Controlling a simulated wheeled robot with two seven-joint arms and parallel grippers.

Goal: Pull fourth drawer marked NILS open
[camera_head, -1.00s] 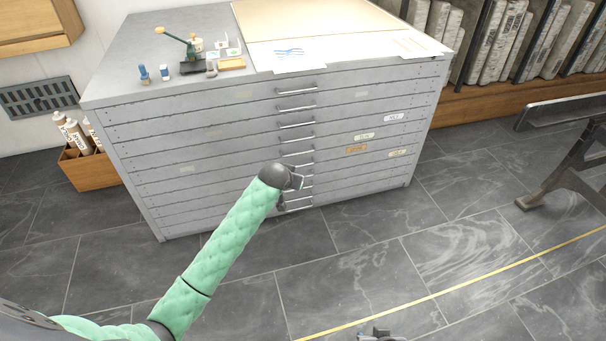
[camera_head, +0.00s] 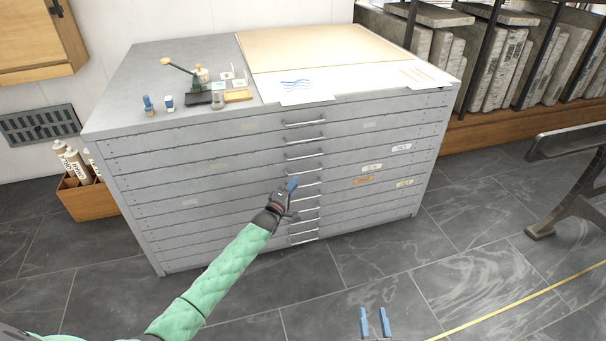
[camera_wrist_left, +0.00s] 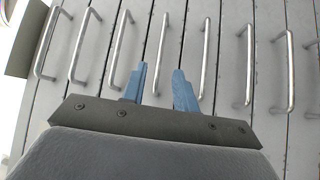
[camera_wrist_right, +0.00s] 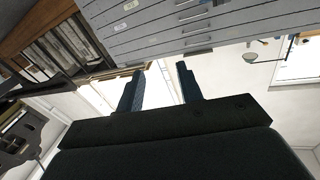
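The grey flat-file cabinet (camera_head: 215,165) has a column of shut drawers with metal bar handles. Small labels sit on its right half, such as a white one (camera_head: 401,147) and an orange one (camera_head: 362,180); their text is too small to read surely. My left gripper (camera_head: 291,186) is in front of the handle column, at about the fourth handle from the top. In the left wrist view its blue fingers (camera_wrist_left: 158,80) are open, with one handle (camera_wrist_left: 161,50) lined up between the tips; contact is not clear. My right gripper (camera_head: 375,322) is open and empty, low in front.
A dark metal stand (camera_head: 570,190) is at right. The floor in front is clear.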

